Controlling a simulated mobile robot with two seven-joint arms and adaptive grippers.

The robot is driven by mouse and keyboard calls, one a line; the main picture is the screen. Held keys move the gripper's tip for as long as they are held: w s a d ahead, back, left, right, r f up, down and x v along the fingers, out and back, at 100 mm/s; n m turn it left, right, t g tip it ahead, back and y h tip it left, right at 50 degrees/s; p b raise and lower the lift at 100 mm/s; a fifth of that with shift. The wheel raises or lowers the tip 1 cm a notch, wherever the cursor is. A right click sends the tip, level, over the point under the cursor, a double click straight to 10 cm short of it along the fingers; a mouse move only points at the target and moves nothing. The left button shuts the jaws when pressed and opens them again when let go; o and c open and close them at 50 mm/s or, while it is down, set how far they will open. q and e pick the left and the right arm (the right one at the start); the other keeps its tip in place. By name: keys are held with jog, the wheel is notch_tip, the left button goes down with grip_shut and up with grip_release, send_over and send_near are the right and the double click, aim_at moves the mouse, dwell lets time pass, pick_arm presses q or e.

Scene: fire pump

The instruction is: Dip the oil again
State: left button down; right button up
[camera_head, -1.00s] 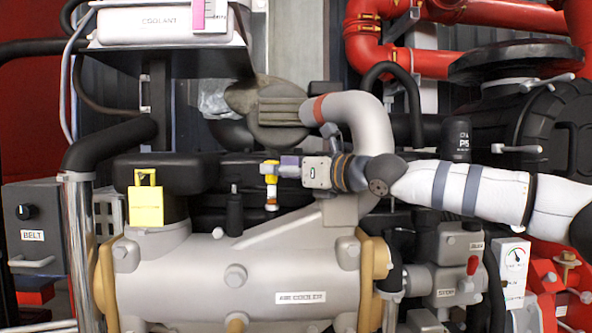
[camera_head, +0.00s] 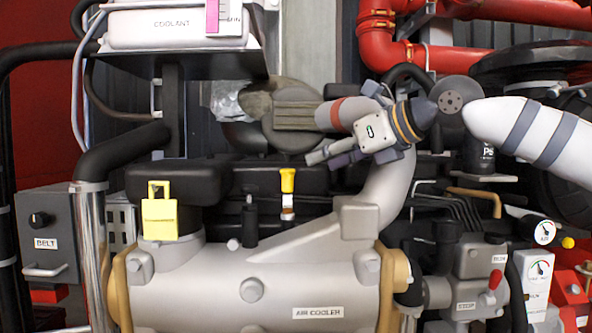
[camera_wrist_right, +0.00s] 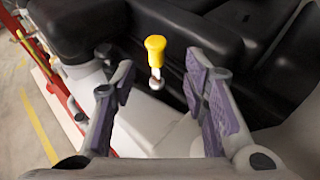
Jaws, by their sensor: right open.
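The dipstick (camera_head: 288,181) has a yellow handle and stands upright by the long black engine cover, above the grey air cooler. It also shows in the right wrist view (camera_wrist_right: 155,50), with a short pale neck under the handle. My right gripper (camera_head: 322,156) is above and right of the dipstick, tilted, with its purple-padded fingers apart and nothing between them. In the right wrist view the open fingers (camera_wrist_right: 160,90) point toward the dipstick, which stands clear beyond them. The dipstick's lower part is hidden. My left gripper is not in view.
A coolant tank (camera_head: 175,30) sits on a shelf at upper left. A grey curved pipe (camera_head: 392,185) is right behind my gripper. Red pipes (camera_head: 400,52) run at upper right.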

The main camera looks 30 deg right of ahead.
aim_at(292, 177)
jog(key=x, duration=0.7)
jog(key=f+x, duration=0.1)
jog(key=x, duration=0.2)
jog(key=shift+a+f+b, duration=0.15)
jog(key=shift+a+b, duration=0.05)
jog(key=shift+b, duration=0.2)
jog(key=shift+w+a, duration=0.2)
jog(key=shift+w, duration=0.1)
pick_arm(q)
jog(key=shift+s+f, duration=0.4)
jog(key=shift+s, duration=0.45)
pick_arm(e)
jog(key=shift+c, duration=0.3)
grip_shut()
